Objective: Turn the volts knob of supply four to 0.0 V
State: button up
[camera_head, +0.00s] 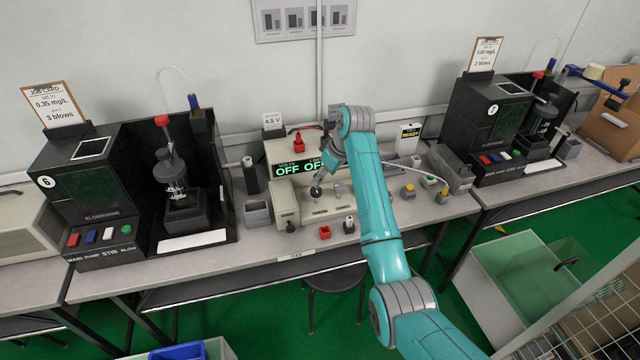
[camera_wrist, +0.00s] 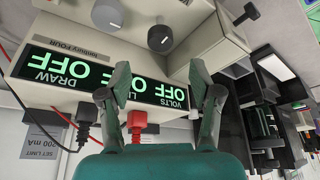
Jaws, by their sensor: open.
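Supply four (camera_head: 287,204) is a beige bench unit on the middle bench; its display (camera_head: 290,168) reads OFF. In the wrist view the supply (camera_wrist: 118,38) appears upside down, with OFF under VOLTS, the limit label partly hidden, and DRAW. The dark volts knob (camera_wrist: 165,38) sits on the front on the volts side, with a grey knob (camera_wrist: 107,15) beside it. My gripper (camera_wrist: 161,76) is open and empty. Its fingertips are spread short of the volts knob, which shows beyond the gap between them. In the head view my gripper (camera_head: 322,177) is over the front of the supply.
A red plug (camera_wrist: 137,122) and a black plug (camera_wrist: 85,122) stand at the supply's top. A card (camera_head: 272,120) reads 4.5 V. A black tester (camera_head: 90,195) stands left, another (camera_head: 490,125) right. Small red and yellow-topped parts lie on the bench nearby.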

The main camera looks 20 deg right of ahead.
jog(key=shift+v, duration=2.2)
